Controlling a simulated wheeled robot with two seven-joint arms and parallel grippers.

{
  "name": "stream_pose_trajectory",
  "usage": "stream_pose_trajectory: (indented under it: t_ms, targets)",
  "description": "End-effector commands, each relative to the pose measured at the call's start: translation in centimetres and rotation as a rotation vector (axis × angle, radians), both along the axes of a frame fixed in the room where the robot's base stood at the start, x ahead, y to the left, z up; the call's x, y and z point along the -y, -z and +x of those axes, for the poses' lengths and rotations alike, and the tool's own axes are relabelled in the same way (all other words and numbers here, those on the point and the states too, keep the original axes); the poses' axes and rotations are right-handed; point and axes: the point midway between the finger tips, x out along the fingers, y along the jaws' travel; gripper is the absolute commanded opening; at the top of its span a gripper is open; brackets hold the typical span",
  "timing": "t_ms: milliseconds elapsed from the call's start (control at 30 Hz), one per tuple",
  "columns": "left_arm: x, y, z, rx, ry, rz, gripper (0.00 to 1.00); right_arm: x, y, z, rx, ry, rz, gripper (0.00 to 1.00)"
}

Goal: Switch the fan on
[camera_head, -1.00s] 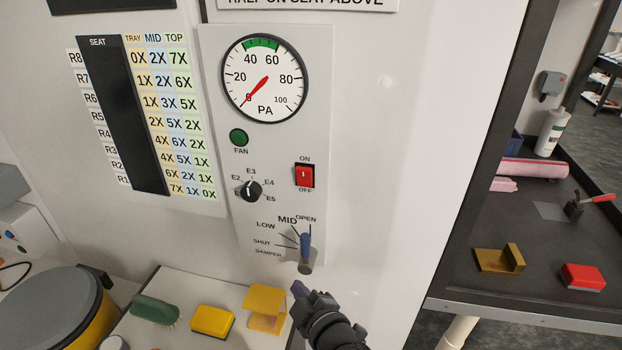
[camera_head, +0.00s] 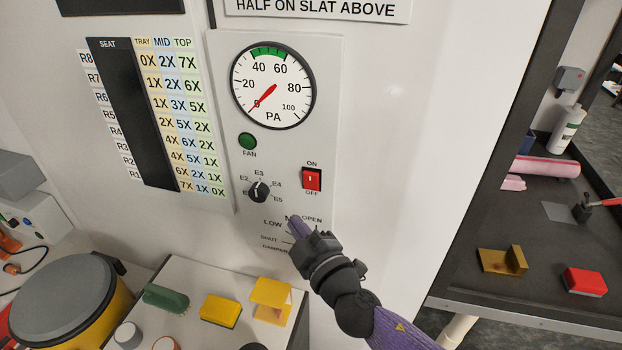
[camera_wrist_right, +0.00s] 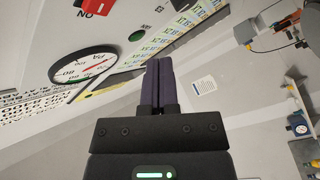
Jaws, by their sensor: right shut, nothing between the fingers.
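The red rocker switch (camera_head: 312,179), marked ON above and OFF below, is on the grey wall panel (camera_head: 330,120). It also shows at the top edge of the right wrist view (camera_wrist_right: 97,7). The green FAN lamp (camera_head: 247,141) is left of and above it and looks dark; it also shows in the wrist view (camera_wrist_right: 137,36). My right gripper (camera_head: 294,225) is shut and empty, in front of the damper scale below the switch, apart from the switch. Its closed purple fingers (camera_wrist_right: 159,85) show in the wrist view. My left gripper is out of view.
The PA gauge (camera_head: 272,86) reads near 0. A selector knob (camera_head: 259,191) is left of the switch. My right gripper hides the damper lever. A yellow block (camera_head: 220,310), a yellow holder (camera_head: 271,299) and a green brush (camera_head: 165,298) are on the bench below.

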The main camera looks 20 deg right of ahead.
Motion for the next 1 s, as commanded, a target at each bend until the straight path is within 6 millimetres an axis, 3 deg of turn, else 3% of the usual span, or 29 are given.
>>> stream_pose_trajectory:
  t_ms: [433, 1000]
  targets:
    - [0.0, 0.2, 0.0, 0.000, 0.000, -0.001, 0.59, 3.4, -0.9, 4.9, 0.000, 0.002, -0.002, 0.00]
    - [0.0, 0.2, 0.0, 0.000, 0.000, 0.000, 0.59, 3.8, -1.1, 5.6, -0.001, 0.002, 0.000, 0.00]
